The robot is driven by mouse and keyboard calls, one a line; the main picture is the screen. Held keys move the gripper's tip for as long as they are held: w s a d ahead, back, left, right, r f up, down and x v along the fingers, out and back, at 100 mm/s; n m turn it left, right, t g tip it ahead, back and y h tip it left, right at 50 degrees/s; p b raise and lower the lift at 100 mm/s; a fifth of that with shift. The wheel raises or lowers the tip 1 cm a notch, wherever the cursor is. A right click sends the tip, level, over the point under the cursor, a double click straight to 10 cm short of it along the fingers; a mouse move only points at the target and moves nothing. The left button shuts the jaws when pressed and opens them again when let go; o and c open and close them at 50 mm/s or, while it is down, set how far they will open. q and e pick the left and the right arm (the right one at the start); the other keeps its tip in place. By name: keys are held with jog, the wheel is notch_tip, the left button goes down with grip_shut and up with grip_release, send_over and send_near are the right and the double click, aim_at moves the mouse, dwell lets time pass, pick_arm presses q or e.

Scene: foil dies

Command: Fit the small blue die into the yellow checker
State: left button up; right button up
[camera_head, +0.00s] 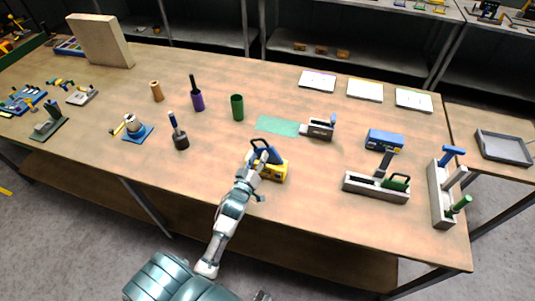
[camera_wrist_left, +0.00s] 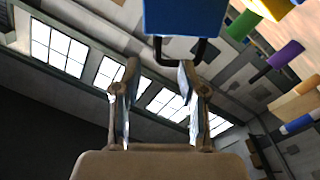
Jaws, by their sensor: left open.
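The yellow checker (camera_head: 275,173) stands near the front middle of the table. The small blue die (camera_head: 268,155) with a dark loop handle is at its top, tilted; whether it sits in the checker or only against it I cannot tell. My left gripper (camera_head: 254,161) is beside the die and hides part of the checker. In the left wrist view the blue die (camera_wrist_left: 186,16) fills the top, and its dark handle reaches down by the fingertips. The left gripper (camera_wrist_left: 158,78) is open, its fingers apart, with nothing clamped. My right gripper is not in view.
A grey block with a handle (camera_head: 320,128) stands beside a green mat (camera_head: 277,125). A larger blue box (camera_head: 384,140), a grey tray (camera_head: 374,188) and a grey rack (camera_head: 441,194) are to the right. Cups and tools stand left. The table front is clear.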

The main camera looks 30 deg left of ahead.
aim_at(266, 143)
pick_arm(q)
jog(key=w, duration=0.4)
jog(key=w+p, duration=0.1)
jog(key=w, duration=0.2)
jog(key=shift+w+a, duration=0.1)
jog(key=shift+a, duration=0.3)
jog(key=shift+w, duration=0.2)
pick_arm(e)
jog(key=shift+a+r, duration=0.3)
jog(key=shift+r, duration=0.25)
pick_arm(q)
jog(key=shift+a, duration=0.2)
grip_shut()
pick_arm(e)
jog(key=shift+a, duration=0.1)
